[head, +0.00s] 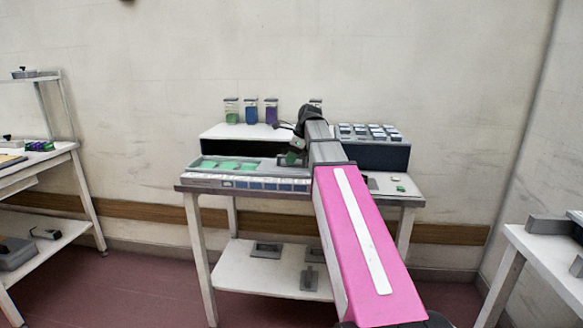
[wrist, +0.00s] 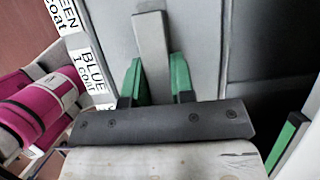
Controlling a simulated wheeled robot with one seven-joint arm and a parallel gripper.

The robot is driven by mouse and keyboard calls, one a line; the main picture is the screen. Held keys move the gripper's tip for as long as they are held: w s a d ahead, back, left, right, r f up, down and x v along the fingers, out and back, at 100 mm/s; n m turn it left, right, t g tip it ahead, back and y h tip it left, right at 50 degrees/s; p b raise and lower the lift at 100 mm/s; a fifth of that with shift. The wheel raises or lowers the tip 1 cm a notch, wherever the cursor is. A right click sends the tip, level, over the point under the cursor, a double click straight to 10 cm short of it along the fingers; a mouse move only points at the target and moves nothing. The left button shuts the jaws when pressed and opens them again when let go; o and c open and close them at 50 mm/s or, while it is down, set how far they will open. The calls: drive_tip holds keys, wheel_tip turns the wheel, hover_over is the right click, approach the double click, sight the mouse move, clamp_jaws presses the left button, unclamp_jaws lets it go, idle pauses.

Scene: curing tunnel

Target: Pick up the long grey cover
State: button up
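In the wrist view my gripper (wrist: 158,78) has its two green fingers on either side of an upright grey bar (wrist: 150,40), which looks like the handle of the long grey cover. The bar rises from a flat grey surface (wrist: 205,45) that seems to be the cover. The fingers lie very close to the bar's sides; I cannot tell whether they press on it. In the head view my gripper (head: 291,158) is low over the worktable, at the right end of a grey tray (head: 196,167) with green pieces. My arm hides much of this area.
Behind stand a white-topped unit (head: 225,131), a dark block (head: 375,155) with several grey pieces, and several coloured jars (head: 251,111). A labelled strip (head: 250,183) runs along the table's front edge. Other tables stand left (head: 40,160) and right (head: 545,250).

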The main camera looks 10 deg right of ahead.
clamp_jaws()
